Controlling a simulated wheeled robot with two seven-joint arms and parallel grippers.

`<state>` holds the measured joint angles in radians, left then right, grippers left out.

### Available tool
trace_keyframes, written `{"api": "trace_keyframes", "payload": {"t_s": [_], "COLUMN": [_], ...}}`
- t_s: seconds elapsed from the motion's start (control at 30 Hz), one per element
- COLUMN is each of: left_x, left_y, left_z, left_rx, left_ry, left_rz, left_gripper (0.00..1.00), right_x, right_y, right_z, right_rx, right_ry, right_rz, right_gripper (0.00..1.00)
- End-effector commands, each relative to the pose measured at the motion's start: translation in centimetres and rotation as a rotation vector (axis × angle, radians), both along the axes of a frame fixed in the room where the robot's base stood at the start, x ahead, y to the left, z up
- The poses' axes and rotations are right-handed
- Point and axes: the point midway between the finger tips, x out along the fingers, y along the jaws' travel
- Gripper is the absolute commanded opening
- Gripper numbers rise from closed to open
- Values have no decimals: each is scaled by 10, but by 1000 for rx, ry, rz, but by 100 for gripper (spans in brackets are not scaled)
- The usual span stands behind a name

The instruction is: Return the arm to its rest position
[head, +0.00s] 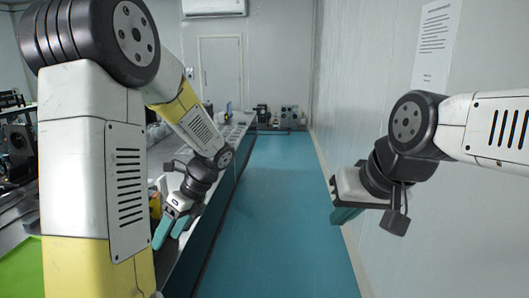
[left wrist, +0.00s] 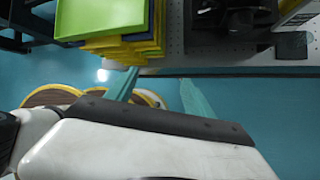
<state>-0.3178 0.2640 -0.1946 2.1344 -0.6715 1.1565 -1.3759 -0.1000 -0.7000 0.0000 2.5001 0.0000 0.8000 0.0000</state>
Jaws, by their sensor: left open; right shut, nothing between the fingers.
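My left gripper (head: 171,231) hangs at the end of the white and yellow arm, beside the edge of the optical table in the head view. Its two teal fingers point down and stand apart, with nothing between them. They also show in the left wrist view (left wrist: 158,92), spread over the floor near the table edge.
The long optical table (head: 197,222) runs along the left, with equipment on it. A bright green tray (head: 22,268) is at the lower left; in the left wrist view the green tray (left wrist: 108,20) tops yellow trays. The teal floor (head: 275,200) is clear. A white wall (head: 380,70) bounds the right.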

Motion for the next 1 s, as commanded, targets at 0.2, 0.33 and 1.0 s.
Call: {"api": "trace_keyframes", "payload": {"t_s": [0.2, 0.33, 1.0], "left_x": [-39, -60, -109], "left_y": [-32, -52, -100], "left_z": [44, 70, 135], "left_rx": [-244, -398, -847], "left_ry": [-396, -577, -814], "left_rz": [546, 891, 1826], "left_gripper": [61, 61, 61], "right_x": [0, 0, 0], "right_y": [0, 0, 0], "right_z": [0, 0, 0], "right_rx": [0, 0, 0], "right_ry": [0, 0, 0], "right_rz": [0, 0, 0], "right_gripper": [0, 0, 0]}}
